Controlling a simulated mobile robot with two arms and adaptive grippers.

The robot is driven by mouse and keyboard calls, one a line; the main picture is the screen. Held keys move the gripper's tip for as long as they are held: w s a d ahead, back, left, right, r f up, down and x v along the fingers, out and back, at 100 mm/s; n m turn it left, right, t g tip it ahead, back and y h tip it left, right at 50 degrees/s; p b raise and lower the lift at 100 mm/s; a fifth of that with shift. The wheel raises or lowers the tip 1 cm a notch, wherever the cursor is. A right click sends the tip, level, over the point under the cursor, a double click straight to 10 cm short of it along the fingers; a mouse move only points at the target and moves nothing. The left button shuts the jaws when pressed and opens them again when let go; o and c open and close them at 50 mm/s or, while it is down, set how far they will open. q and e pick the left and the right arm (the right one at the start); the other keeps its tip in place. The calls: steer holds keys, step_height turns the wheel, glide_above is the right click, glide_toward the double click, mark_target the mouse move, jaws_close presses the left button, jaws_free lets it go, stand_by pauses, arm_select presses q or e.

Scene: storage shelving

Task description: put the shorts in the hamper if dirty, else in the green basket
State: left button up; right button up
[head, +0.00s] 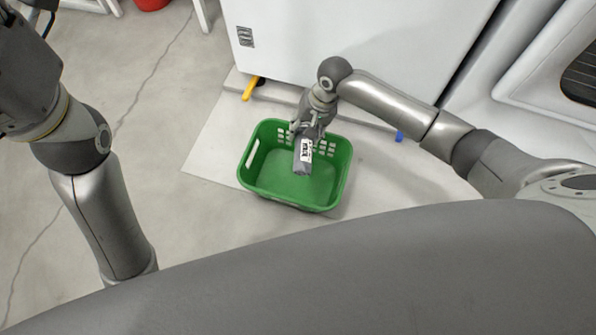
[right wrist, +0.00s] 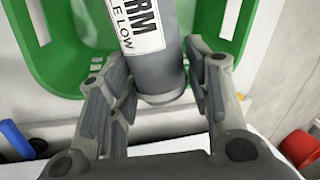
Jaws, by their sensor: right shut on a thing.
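A grey roll (head: 301,165) with a white printed label, which seems to be the shorts rolled up, is in my right gripper (head: 308,130). The gripper is shut on it over the green basket (head: 345,165). In the right wrist view the roll (right wrist: 158,68) sits between the fingers (right wrist: 160,88); its label shows "RM" and "LE LOW". I see no stain on the visible grey surface, but much of it is hidden. The basket is open-topped and looks empty inside. My left arm is at the left; its gripper is not seen. I cannot make out a hamper.
A white cabinet-like body (head: 370,45) stands behind the basket, with a yellow foot (head: 250,88) and a blue foot (head: 399,136). A red container (head: 152,4) is at the top edge. The floor left of the basket is clear.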

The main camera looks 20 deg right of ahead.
steer(key=shift+f, duration=0.1)
steer(key=o, duration=1.2)
steer(key=v, duration=1.2)
